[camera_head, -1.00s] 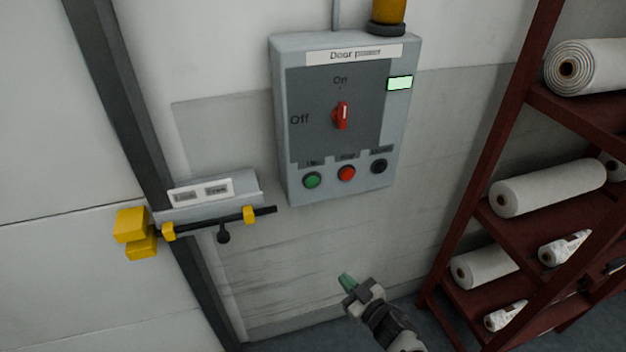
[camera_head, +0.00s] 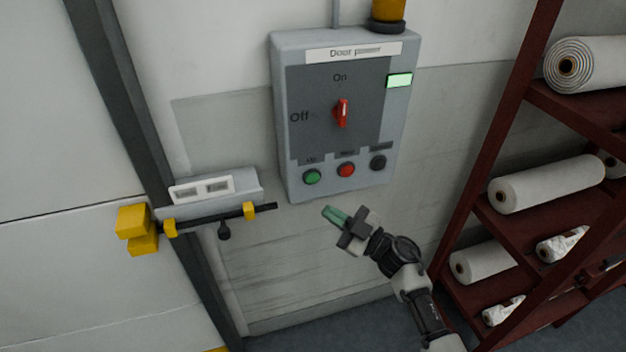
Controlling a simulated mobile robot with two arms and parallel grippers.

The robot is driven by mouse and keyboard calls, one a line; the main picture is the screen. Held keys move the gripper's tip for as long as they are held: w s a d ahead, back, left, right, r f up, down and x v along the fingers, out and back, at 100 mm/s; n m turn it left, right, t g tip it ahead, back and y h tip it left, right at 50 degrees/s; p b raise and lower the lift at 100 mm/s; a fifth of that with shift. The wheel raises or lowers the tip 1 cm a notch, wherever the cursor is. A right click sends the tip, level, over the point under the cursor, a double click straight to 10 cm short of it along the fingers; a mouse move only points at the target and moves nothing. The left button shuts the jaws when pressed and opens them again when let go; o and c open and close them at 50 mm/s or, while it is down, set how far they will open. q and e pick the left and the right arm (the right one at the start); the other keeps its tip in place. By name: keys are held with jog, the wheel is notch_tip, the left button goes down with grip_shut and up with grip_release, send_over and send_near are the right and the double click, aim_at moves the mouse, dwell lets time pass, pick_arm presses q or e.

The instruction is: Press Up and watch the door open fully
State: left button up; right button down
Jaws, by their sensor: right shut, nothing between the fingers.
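The grey door control box (camera_head: 402,130) is on the wall, with a red rotary switch (camera_head: 342,113) whose handle points up toward On. A green button (camera_head: 312,177), under a blurred label, sits at the lower left of the box. A red button (camera_head: 346,170) and a black button (camera_head: 378,163) are to its right. My right gripper (camera_head: 328,212) is shut and empty, below the green button and apart from it in the picture. The door (camera_head: 50,130) is at the left; a thin yellow strip shows at its bottom edge. My left gripper is not in view.
A lock bar (camera_head: 200,221) with yellow blocks (camera_head: 134,222) is mounted left of the box, below a small label plate (camera_head: 202,190). A dark red rack (camera_head: 500,130) with white rolls (camera_head: 548,186) stands at the right. A small panel (camera_head: 399,80) glows green.

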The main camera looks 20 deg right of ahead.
aim_at(312, 178)
jog(key=shift+w+a+b, duration=0.15)
jog(key=shift+w+b, duration=2.15)
jog(key=shift+w, duration=1.9)
jog(key=shift+w, duration=0.4)
